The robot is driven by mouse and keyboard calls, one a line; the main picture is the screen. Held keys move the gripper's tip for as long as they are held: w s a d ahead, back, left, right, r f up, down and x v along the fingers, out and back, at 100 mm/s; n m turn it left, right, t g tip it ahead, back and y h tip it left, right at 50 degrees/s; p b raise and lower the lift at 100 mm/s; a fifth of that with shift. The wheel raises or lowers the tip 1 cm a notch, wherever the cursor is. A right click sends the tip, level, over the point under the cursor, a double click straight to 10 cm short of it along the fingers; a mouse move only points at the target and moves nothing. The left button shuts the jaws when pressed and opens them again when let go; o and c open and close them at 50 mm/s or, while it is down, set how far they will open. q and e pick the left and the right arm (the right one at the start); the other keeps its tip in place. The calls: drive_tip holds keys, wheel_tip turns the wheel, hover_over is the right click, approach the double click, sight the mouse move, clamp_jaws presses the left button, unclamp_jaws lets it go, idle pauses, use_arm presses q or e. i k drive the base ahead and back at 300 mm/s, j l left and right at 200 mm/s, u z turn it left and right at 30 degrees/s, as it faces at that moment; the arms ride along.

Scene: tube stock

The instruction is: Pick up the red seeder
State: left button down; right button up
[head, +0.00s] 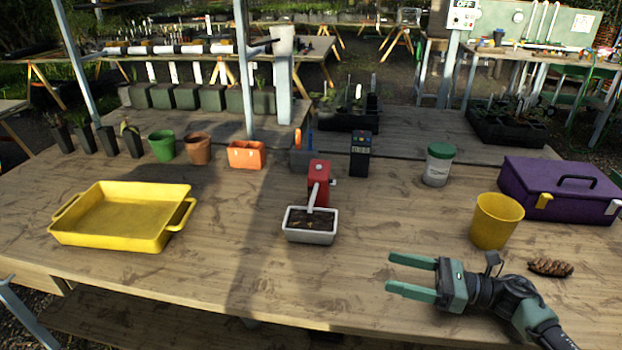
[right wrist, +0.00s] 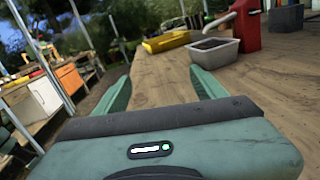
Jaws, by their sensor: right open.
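The red seeder (head: 319,180) stands upright near the middle of the table, with a pale spout slanting down over a white tray of soil (head: 309,238). In the right wrist view the seeder (right wrist: 246,28) shows at the upper right, partly cut off by the frame edge, beside the tray (right wrist: 214,54). My right gripper (head: 388,274) is open and empty over the front right of the table, to the right of and nearer than the seeder. Its two green fingers point left. My left gripper is not in view.
A yellow tray (head: 120,217) lies at the left. A yellow pot (head: 496,221), a pinecone (head: 550,267) and a purple toolbox (head: 558,190) are at the right. An orange planter (head: 246,155) and a dark device (head: 360,154) stand behind. Bare wood lies between gripper and seeder.

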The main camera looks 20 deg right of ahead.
sight(317, 185)
drive_tip(key=i, duration=1)
